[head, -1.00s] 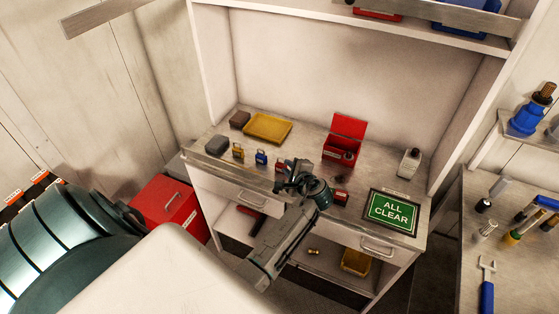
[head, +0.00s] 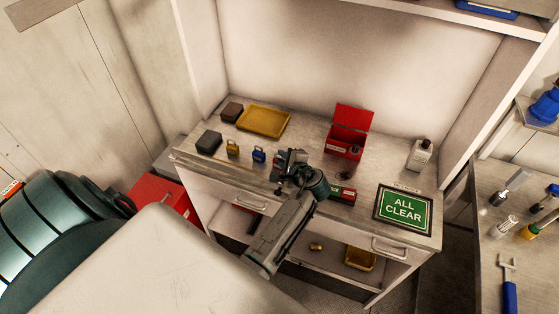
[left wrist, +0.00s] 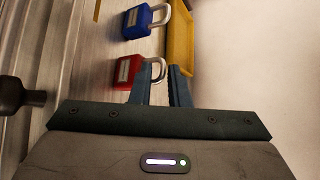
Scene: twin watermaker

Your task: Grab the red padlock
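The red padlock (left wrist: 127,70) shows in the left wrist view, its metal shackle pointing right, towards the gap between my left gripper's fingers. My left gripper (left wrist: 163,72) is open, with the near finger overlapping the padlock's edge; I cannot tell whether they touch. In the head view my left gripper (head: 284,161) is over the bench's front edge and hides the red padlock. The blue padlock (head: 259,155) stands just left of it and also shows in the left wrist view (left wrist: 137,21). My right gripper is not in view.
A yellow padlock (head: 232,148), a dark block (head: 209,142) and a yellow tray (head: 264,121) are to the left. An open red box (head: 344,142), a white bottle (head: 420,154) and an "ALL CLEAR" sign (head: 403,209) are to the right. A shelf is below.

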